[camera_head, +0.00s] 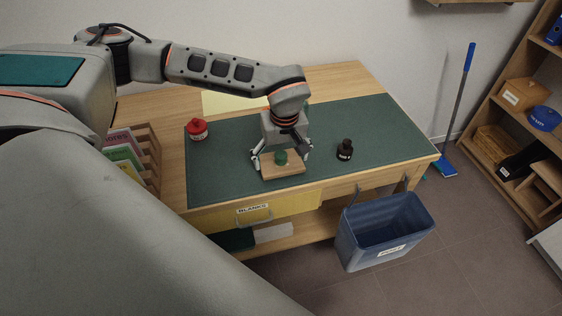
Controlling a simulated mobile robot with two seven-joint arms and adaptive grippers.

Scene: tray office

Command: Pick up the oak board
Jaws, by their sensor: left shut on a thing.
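The oak board (285,172) is a small, pale wooden rectangle over the front part of the green desk mat (225,180). A small dark green object (281,157) stands on it. My left gripper (281,160) reaches down from above, with one finger at each side of the board, and is shut on it. I cannot tell whether the board touches the mat or hangs just above it. My right gripper is not in view.
A red-lidded jar (198,129) stands at the mat's left and a dark bottle (345,150) right of the board. A wooden file rack (148,155) is at the left. The mat's right side is clear.

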